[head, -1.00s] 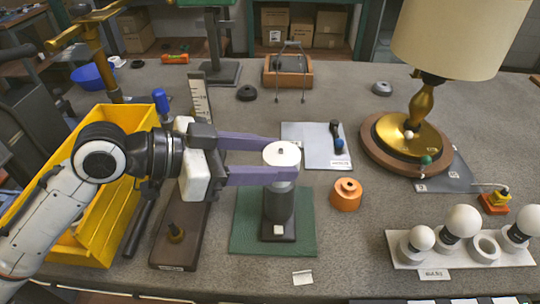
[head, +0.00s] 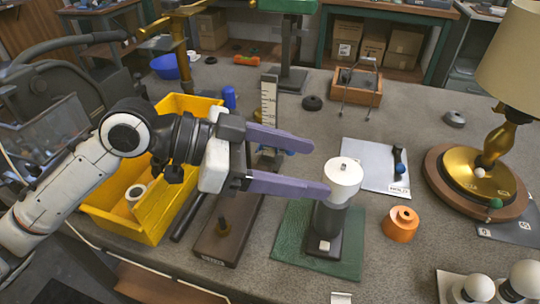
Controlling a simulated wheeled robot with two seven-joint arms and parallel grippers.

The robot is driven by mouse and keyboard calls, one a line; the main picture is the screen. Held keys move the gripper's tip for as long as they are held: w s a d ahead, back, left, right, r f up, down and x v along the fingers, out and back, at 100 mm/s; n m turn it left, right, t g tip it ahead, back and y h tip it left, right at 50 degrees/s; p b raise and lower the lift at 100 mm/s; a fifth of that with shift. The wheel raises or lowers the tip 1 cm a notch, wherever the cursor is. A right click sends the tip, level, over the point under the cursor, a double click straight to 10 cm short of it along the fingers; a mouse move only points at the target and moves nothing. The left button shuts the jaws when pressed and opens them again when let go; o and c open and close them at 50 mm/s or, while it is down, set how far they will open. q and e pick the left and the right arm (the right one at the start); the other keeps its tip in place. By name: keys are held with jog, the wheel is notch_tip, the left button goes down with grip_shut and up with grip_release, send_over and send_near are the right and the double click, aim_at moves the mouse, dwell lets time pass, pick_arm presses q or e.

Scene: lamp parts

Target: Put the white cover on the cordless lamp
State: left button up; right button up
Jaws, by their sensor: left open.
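The white cover (head: 343,175) sits on top of the dark grey cordless lamp (head: 329,220), which stands upright on a green mat (head: 288,245). The cover looks level, with a small dark spot on top; I cannot tell how tightly it fits. My left gripper (head: 319,168) is open, with its two purple fingers pointing right toward the cover. The fingertips are just left of the cover, the near one overlapping its edge in the picture; I cannot tell whether it touches. My right gripper is out of view.
A yellow bin (head: 180,105) and a brown board (head: 228,240) with a peg lie left. An orange part (head: 401,225) stands right of the mat. A grey panel (head: 370,165) lies behind. A brass lamp (head: 500,150) and white bulbs (head: 475,289) are at right.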

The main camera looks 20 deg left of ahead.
pick_arm(q)
jog(key=v, duration=0.6)
jog(key=shift+s+a+b, duration=0.2)
jog(key=shift+a+b, duration=0.1)
jog(key=shift+b, duration=0.1)
